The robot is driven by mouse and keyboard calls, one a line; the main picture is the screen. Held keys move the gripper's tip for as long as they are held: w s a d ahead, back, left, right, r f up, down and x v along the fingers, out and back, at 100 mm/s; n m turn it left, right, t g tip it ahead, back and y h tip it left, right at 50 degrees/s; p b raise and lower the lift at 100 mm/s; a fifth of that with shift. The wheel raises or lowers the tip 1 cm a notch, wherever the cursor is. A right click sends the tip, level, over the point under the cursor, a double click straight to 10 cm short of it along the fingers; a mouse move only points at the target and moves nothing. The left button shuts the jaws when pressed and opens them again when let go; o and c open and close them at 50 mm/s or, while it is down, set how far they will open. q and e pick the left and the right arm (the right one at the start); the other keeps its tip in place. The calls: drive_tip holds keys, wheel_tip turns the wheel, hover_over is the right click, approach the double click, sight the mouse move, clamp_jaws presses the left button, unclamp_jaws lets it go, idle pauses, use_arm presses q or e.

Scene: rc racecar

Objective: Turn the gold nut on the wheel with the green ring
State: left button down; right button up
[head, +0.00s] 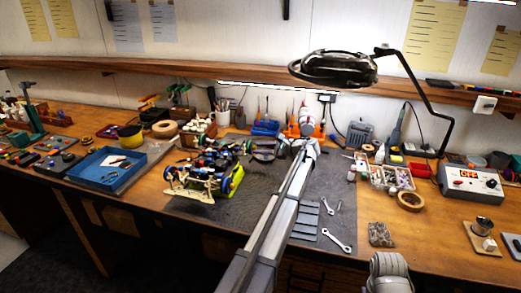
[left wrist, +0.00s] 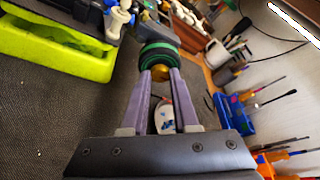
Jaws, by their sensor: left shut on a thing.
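The RC car (head: 203,176) stands on the dark mat with its wheels off the mat. The wheel with the green ring (left wrist: 158,50) shows in the left wrist view at the top middle. The gold nut (left wrist: 160,73) sits at the near face of that wheel. My left gripper (left wrist: 160,76) has its two purple fingers on either side of the nut, shut on it. In the head view my left arm reaches up over the mat, and its gripper is small beside the wheel (head: 263,150). My right gripper is not in view.
A lime-green part (left wrist: 60,50) lies left of the fingers. A blue bin (left wrist: 236,118) with screwdrivers stands to the right. Wrenches (head: 336,240) lie on the mat (head: 345,205). A blue tray (head: 107,170) is at left. A lamp (head: 335,68) hangs above the bench.

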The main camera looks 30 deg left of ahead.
use_arm(q)
drive_tip(key=n+b, duration=0.1)
drive_tip(key=n+t+y+b, duration=0.1)
drive_tip(key=shift+s+f+n, duration=0.2)
drive_tip(key=shift+f+n, duration=0.2)
drive_tip(key=n+b, duration=0.1)
drive_tip(key=b, duration=0.1)
drive_tip(key=n+t+y+b, duration=0.1)
drive_tip(key=n+b, duration=0.1)
drive_tip(key=shift+d+f+n+y, duration=0.1)
drive_tip(key=shift+f+n+y, duration=0.1)
drive_tip(key=shift+n+y, duration=0.1)
drive_tip(key=n+b, duration=0.1)
drive_tip(key=n, duration=0.1)
drive_tip(key=n+y+b, duration=0.1)
drive_tip(key=n+b, duration=0.1)
drive_tip(key=shift+f+t+y, duration=0.15)
drive_tip(key=shift+t+y, duration=0.15)
drive_tip(key=shift+t, duration=0.1)
drive_tip(key=shift+n+g+y+b, duration=0.3)
drive_tip(key=shift+n+y+b, duration=0.3)
drive_tip(key=shift+n+b, duration=0.9)
drive_tip(key=shift+n, duration=0.5)
drive_tip(key=c, duration=0.6)
unclamp_jaws()
drive_tip(key=shift+c, duration=0.2)
